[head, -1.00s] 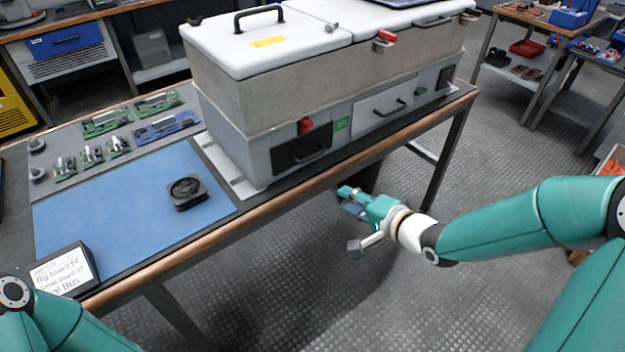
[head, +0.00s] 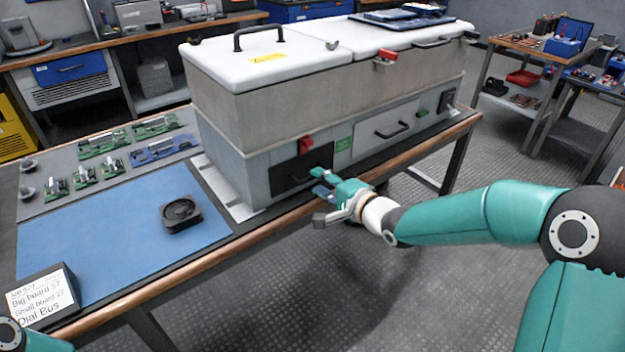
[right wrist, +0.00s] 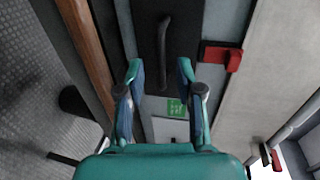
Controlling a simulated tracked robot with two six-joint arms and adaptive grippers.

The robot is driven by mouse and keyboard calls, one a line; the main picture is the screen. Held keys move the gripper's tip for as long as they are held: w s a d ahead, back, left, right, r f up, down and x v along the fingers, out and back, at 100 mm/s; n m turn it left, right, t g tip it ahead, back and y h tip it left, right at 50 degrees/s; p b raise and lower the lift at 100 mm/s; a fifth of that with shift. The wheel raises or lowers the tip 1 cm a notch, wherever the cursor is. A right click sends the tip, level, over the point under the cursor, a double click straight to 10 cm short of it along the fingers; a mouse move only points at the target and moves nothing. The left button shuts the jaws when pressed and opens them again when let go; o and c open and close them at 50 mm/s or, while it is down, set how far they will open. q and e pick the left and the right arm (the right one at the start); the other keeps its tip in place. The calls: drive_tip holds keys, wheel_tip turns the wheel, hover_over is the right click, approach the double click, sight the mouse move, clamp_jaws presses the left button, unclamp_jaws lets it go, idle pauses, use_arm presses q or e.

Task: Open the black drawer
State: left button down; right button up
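The black drawer (head: 288,172) is a dark panel low on the front of the grey cabinet, under a red latch (head: 305,145). It looks shut. In the right wrist view the black drawer (right wrist: 190,40) carries a dark bar handle (right wrist: 164,50). My right gripper (head: 318,180) is in front of the drawer's right part and partly hides it in the head view. In the right wrist view my right gripper (right wrist: 160,72) is open, its fingers on either side of the handle's line; it appears empty. Of my left arm only a piece shows at the lower left; its gripper is out of view.
A second, light drawer (head: 385,134) with a handle is right of the black one. The table's wooden edge (head: 255,228) runs below the cabinet. Open floor is in front.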

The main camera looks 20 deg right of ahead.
sight(312, 178)
drive_tip(key=shift+x, duration=2)
clamp_jaws()
